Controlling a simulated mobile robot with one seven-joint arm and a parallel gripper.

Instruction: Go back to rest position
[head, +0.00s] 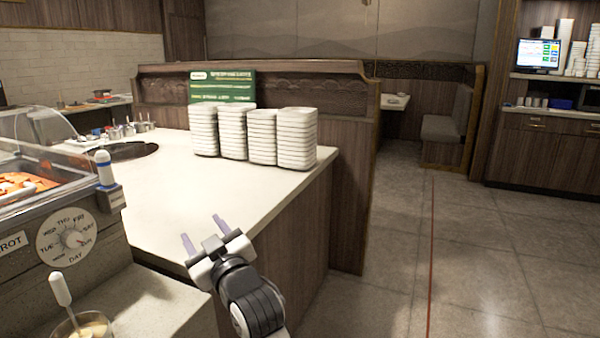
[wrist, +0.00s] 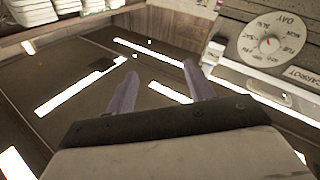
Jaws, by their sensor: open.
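My gripper (head: 205,234) is in the lower middle of the head view, near the front edge of the pale counter (head: 170,205). Its two fingers are apart with nothing between them. In the wrist view, the open fingers (wrist: 158,92) point toward a dark surface with bright reflections. I cannot tell how high the gripper is above the counter.
Several stacks of white dishes (head: 262,136) stand on the counter before a green sign (head: 222,86). At left are a glass-fronted food case (head: 40,160), a day dial (head: 66,237) and a cup with a ladle (head: 90,326). The floor (head: 480,260) at right is clear.

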